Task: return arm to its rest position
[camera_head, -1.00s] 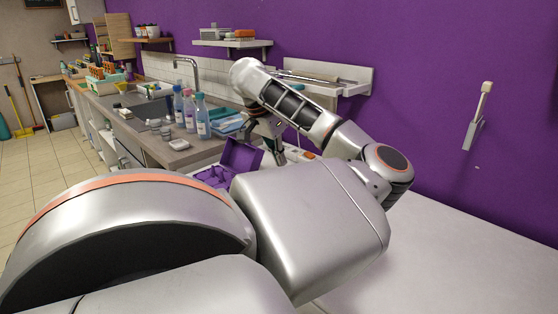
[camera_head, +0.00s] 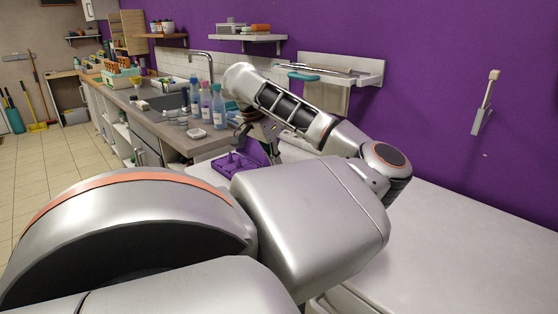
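One arm of mine (camera_head: 310,215) comes in from the lower left, bends at an elbow on the right and folds back toward the middle. I take it to be my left arm. Its gripper (camera_head: 270,150) points down beside a purple open box (camera_head: 237,165) on the white worktop (camera_head: 470,245). The fingers are small, dark and partly hidden by my arm, so I cannot tell whether they are open or touch the box. My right gripper is not in view. A grey wall lever (camera_head: 484,108) with a pale tip is on the purple wall.
A wall shelf (camera_head: 340,70) with tools sits just behind my forearm. Bottles (camera_head: 206,105) and a sink line the counter (camera_head: 180,135) at left. A higher shelf (camera_head: 240,38) holds small items. The white worktop at right is clear. Tiled floor (camera_head: 45,160) is open at far left.

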